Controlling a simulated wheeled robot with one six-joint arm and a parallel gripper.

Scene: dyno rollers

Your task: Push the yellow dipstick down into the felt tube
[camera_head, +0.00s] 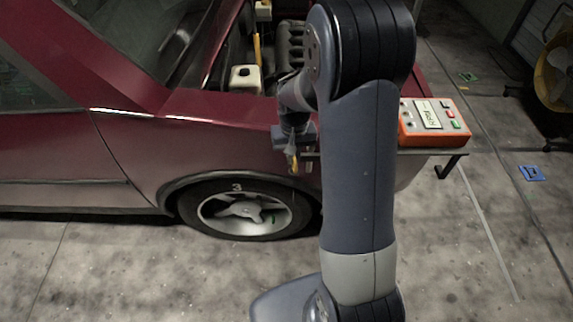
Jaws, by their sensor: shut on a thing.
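My gripper (293,160) hangs low beside the red car's front fender, above the front wheel. It is shut on a small yellow thing (291,163), only partly visible; I cannot tell whether this is the yellow dipstick. I cannot make out the felt tube. My arm hides much of the engine bay's right side.
The red car (150,130) fills the left, with its front wheel (245,210) below my gripper. A shelf (435,151) holds an orange box with buttons (434,122) right of my arm. A yellow fan (555,75) stands far right. The floor in front is clear.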

